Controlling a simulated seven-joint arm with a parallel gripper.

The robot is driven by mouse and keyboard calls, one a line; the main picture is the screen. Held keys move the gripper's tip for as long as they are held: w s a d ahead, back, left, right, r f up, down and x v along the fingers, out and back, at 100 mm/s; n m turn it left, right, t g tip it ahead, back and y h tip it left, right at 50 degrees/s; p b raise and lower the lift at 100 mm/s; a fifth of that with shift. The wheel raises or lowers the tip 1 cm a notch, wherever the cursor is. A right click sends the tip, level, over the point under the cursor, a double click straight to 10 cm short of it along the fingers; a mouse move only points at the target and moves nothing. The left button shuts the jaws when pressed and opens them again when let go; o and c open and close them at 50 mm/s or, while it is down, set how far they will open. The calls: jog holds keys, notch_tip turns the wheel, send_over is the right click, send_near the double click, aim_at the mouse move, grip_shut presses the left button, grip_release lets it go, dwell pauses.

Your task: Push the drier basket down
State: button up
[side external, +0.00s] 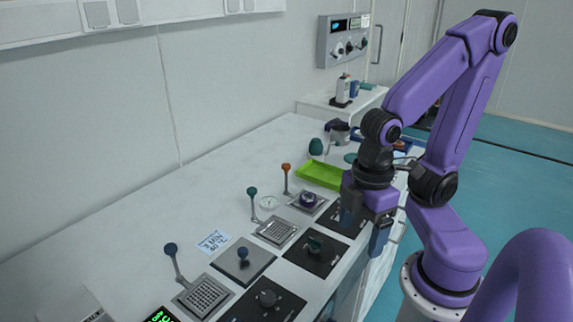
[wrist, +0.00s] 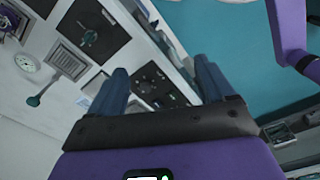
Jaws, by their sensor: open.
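I cannot tell for certain which item is the drier basket. Square metal grates are candidates: one at the front left (side external: 203,297), one in the middle (side external: 275,232), also in the wrist view (wrist: 67,62), and one farther back under a purple part (side external: 308,201). A grey tray-like item (wrist: 280,135) shows at the lower right of the wrist view, too small to identify. My gripper (side external: 366,226) is open and empty, fingers pointing down near the bench's front edge, right of the grates. Its two blue fingers are apart in the wrist view (wrist: 161,70).
Levers with blue (side external: 171,249), teal (side external: 252,191) and orange (side external: 286,167) knobs stand behind the grates. Black knob panels (side external: 316,253) line the front edge. A lime green tray (side external: 319,176) and cups are farther back. The bench's back left is clear.

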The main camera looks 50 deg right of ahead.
jog(key=shift+w+a, duration=0.1)
jog(key=shift+w, duration=0.1)
jog(key=c, duration=0.9)
jog(key=shift+w+a+r, duration=0.15)
jog(key=shift+w, duration=0.3)
jog(key=c, duration=0.6)
jog(key=w, duration=0.2)
jog(key=w+r+m, duration=0.1)
jog(key=w, duration=0.2)
jog(key=w+a+m, duration=0.1)
jog(key=w, duration=0.2)
jog(key=shift+w+a+r+h, duration=0.1)
jog(key=shift+w+r+h, duration=0.15)
jog(key=shift+r+h, duration=0.05)
grip_shut()
jog(key=w+d+m, duration=0.3)
jog(key=w+d, duration=0.1)
jog(key=w, duration=0.9)
jog(key=w+d+m, duration=0.1)
jog(key=w+d, duration=0.3)
jog(key=d, duration=0.3)
jog(key=w+d+f+m+g, duration=0.1)
jog(key=w+d, duration=0.3)
jog(key=d, duration=0.3)
jog(key=w+d+f+m, duration=0.1)
jog(key=w+d, duration=0.4)
jog(key=d, duration=0.2)
jog(key=shift+d+f+m, duration=0.1)
jog(key=shift+d+m, duration=0.2)
jog(key=shift+f, duration=0.1)
